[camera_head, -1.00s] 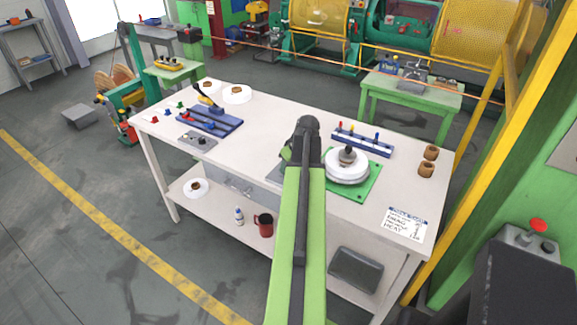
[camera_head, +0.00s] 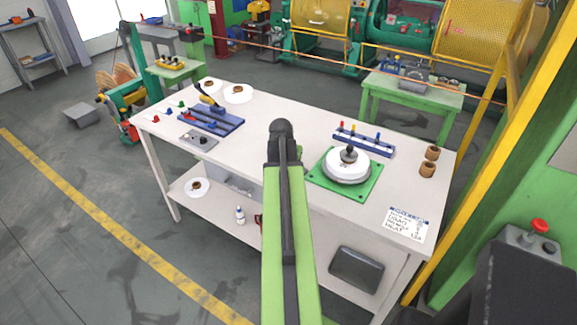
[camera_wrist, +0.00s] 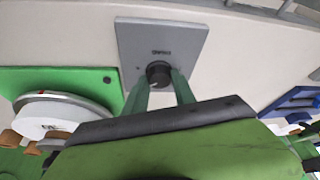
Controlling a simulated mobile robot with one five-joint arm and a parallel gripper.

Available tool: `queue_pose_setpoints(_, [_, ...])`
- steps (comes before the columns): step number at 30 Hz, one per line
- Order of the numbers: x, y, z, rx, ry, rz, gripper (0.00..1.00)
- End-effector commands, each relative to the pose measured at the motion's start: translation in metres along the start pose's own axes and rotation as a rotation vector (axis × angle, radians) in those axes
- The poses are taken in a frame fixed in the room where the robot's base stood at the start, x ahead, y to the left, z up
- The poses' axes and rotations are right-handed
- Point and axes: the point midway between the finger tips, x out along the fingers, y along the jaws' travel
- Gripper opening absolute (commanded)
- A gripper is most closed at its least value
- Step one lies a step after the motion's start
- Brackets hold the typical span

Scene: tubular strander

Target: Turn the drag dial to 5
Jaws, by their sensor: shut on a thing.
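The drag dial (camera_wrist: 158,72) is a small black round knob on a grey square plate (camera_wrist: 188,42) with an upside-down label in the wrist view. The pointer and scale are too small to read there. My gripper (camera_wrist: 159,88) has its two green fingers on either side of the knob, shut on it. In the head view my arm covers the dial and its plate, and the fingertips are hidden.
A green plate (camera_head: 321,179) with a white spool (camera_head: 347,164) stands right of my arm. A blue rack with pegs (camera_head: 364,143) is behind it. A blue fixture (camera_head: 215,120) and a grey panel (camera_head: 194,136) are at the left. The table's middle left (camera_head: 235,160) is clear.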

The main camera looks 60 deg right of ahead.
Motion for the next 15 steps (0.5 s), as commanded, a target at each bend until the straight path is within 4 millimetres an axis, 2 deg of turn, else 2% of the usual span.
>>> queue_pose_setpoints(15, [0.0007, -0.0028, -0.0010, 0.420, -0.002, 0.178, 0.00])
